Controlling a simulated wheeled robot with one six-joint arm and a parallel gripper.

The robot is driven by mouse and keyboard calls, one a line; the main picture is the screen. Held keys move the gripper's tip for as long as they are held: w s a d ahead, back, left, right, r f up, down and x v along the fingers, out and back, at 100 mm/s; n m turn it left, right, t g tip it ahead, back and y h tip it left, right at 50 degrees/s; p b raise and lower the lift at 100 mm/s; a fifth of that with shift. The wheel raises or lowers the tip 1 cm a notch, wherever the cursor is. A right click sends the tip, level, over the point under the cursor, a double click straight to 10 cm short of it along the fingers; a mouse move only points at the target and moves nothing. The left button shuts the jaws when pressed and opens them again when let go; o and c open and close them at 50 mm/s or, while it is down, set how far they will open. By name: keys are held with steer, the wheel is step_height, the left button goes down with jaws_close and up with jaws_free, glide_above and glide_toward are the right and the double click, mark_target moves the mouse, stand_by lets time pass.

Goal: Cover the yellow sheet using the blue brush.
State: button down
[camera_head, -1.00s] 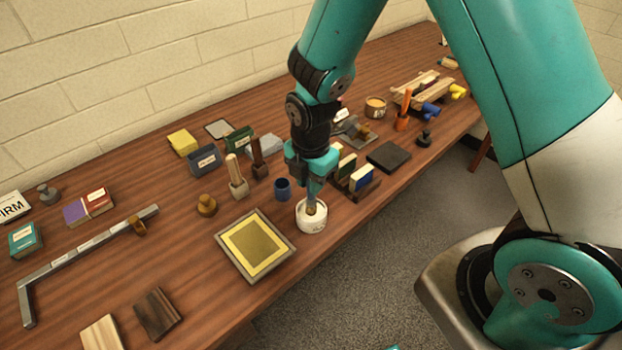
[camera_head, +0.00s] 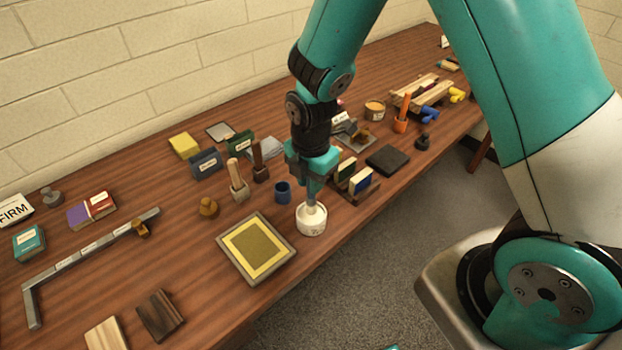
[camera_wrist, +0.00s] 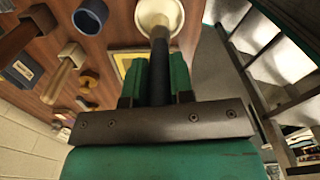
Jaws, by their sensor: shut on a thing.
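The yellow sheet (camera_head: 228,238) lies in a grey-rimmed tray (camera_head: 287,264) near the table's front edge. Its middle is a darker olive rectangle with a bright yellow border around it. My gripper (camera_head: 314,182) is shut on the brush (camera_head: 312,192), which looks bluish in the head view and dark in the wrist view (camera_wrist: 159,62). The brush points down, its pale lower end in the mouth of a white pot (camera_head: 311,225), just right of the tray. The pot also shows in the wrist view (camera_wrist: 150,14). How deep the bristles sit cannot be told.
A dark blue cup (camera_head: 283,192) stands just behind the pot. Wooden-handled tools (camera_head: 237,182) stand further left. A holder with upright blocks (camera_head: 360,183) is close on the right.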

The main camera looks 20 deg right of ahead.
steer(key=shift+r+p, duration=1.95)
steer(key=shift+r, duration=0.75)
steer(key=shift+f, duration=0.1)
